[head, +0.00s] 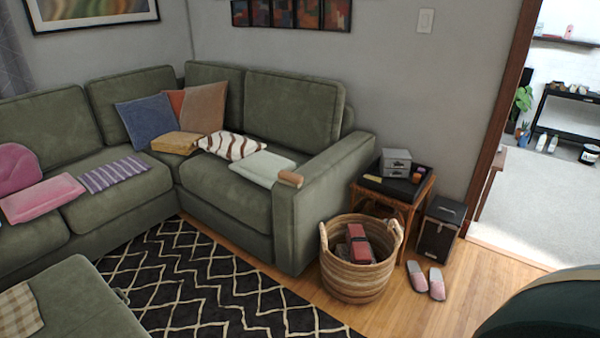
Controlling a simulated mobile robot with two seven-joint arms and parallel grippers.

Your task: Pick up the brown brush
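No object shows clearly as a brush. A small brown rounded object (291,179) lies on the front end of the arm (335,180) of the green sectional (240,192), but it is too small to tell if it is the brown brush. Neither of my grippers is in view.
A wicker basket (355,283) holding a red item (357,235) stands by the sofa arm. Behind it are a side table (370,197) and a black box (440,228). Pink slippers (437,283) lie on the wood floor. A green ottoman (85,305) is front left.

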